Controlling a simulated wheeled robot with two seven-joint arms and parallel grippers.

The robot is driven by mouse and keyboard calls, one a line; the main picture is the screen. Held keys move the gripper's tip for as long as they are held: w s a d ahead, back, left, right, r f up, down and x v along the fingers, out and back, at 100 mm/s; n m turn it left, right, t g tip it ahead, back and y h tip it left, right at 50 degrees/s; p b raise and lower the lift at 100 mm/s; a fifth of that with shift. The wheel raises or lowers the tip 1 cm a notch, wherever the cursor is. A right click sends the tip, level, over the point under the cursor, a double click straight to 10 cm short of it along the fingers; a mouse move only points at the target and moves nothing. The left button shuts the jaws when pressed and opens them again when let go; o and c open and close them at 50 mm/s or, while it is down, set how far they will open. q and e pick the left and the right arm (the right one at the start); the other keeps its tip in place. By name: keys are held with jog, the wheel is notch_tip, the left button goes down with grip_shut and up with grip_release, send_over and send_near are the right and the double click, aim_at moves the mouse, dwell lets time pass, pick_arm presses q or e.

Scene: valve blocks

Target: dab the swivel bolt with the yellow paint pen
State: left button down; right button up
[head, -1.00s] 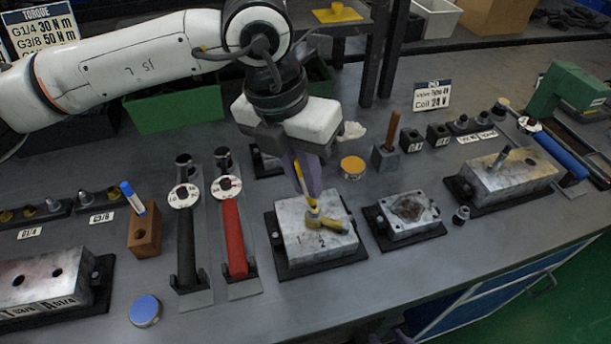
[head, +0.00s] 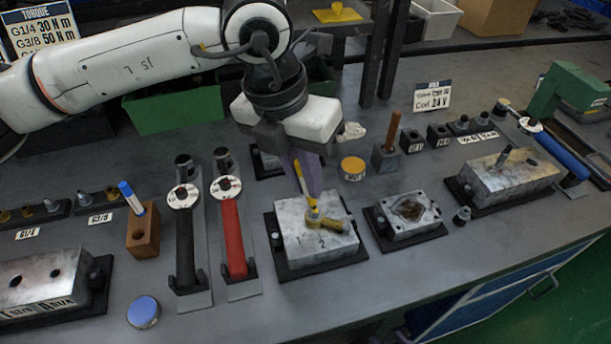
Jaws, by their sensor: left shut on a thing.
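My left gripper (head: 306,180) points down over the valve block in the middle of the bench. It is shut on the yellow paint pen (head: 299,178), held near upright with its tip down. The pen's lower end meets the swivel bolt (head: 314,215), where a brass fitting (head: 328,224) stands on the grey block (head: 290,240) marked 1 and 2. The pen tip looks to be at the bolt, but I cannot tell whether it touches. My right gripper is not in view.
A blue-capped pen (head: 131,196) sits in a wooden holder (head: 142,232). A yellow-topped tin (head: 352,168) is behind, and an opened block (head: 409,212) is at right.

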dwell(0.5)
pick_arm(q)
jog(key=shift+w+d+p+v, duration=0.15)
jog(key=shift+p+v, duration=0.35)
jog(key=shift+v, duration=0.65)
jog(key=shift+d+p+v, duration=0.3)
jog(key=shift+p+v, duration=0.25)
jog(key=shift+v, duration=0.55)
jog(key=shift+w+d+p+v, duration=0.15)
jog(key=shift+p+v, duration=0.35)
jog(key=shift+v, duration=0.65)
jog(key=shift+r, duration=0.1)
